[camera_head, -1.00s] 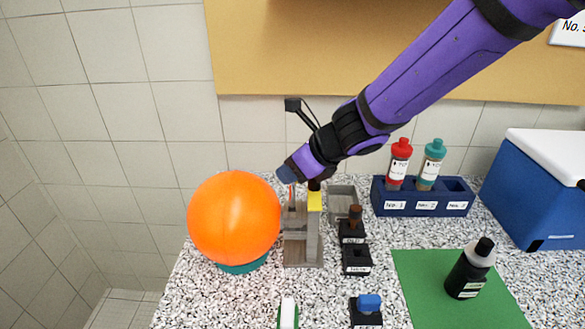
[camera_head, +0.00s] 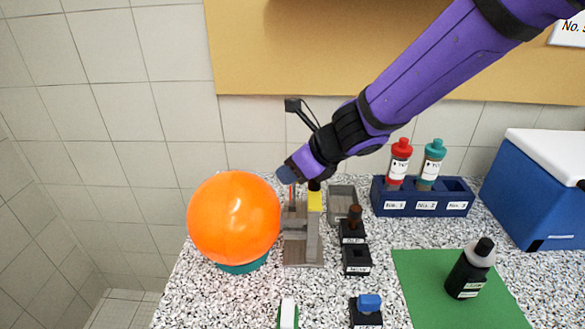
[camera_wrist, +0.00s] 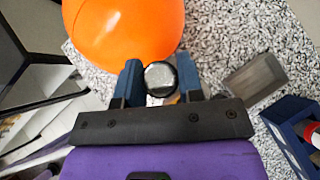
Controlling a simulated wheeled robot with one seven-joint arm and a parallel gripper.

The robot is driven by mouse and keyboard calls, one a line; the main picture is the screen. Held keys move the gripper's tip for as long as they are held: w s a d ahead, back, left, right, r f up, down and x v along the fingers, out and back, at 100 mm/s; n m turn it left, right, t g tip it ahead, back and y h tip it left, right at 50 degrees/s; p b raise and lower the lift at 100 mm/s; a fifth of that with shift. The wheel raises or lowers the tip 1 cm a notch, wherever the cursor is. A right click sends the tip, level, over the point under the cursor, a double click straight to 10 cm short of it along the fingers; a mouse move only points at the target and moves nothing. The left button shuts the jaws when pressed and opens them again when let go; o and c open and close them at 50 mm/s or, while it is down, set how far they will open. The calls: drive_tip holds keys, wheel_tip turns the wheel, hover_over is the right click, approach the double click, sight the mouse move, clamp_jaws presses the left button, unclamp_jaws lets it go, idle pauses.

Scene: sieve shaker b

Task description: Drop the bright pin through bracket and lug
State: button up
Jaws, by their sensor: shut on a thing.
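My gripper (camera_wrist: 160,78) points down over the grey bracket fixture (camera_head: 303,252) beside the orange ball. In the wrist view its two blue fingers are closed on a round thing with a dark rim and a pale grey top (camera_wrist: 160,76), seen from above; I take it to be the pin's head. In the head view a thin reddish strip (camera_head: 292,191) shows just below the gripper, above the fixture. The fixture has grey upright parts and a yellow-topped post (camera_head: 314,200). The lug and the holes cannot be made out, so I cannot tell whether the pin is in them.
The large orange ball (camera_head: 234,222) on a teal base stands close left of the fixture. A grey open bin (camera_head: 342,201) and small black labelled holders (camera_head: 356,262) stand at its right. A blue rack (camera_head: 420,208) holds two bottles. A dark bottle (camera_head: 470,270) stands on a green mat (camera_head: 415,290).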

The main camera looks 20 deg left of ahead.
drive_tip(key=shift+f, duration=0.85)
drive_tip(key=o, duration=1)
drive_tip(key=shift+o, duration=0.2)
drive_tip(key=v, duration=1)
drive_tip(key=shift+d+r, duration=0.25)
drive_tip(key=shift+d, duration=0.05)
drive_tip(key=shift+s, duration=0.1)
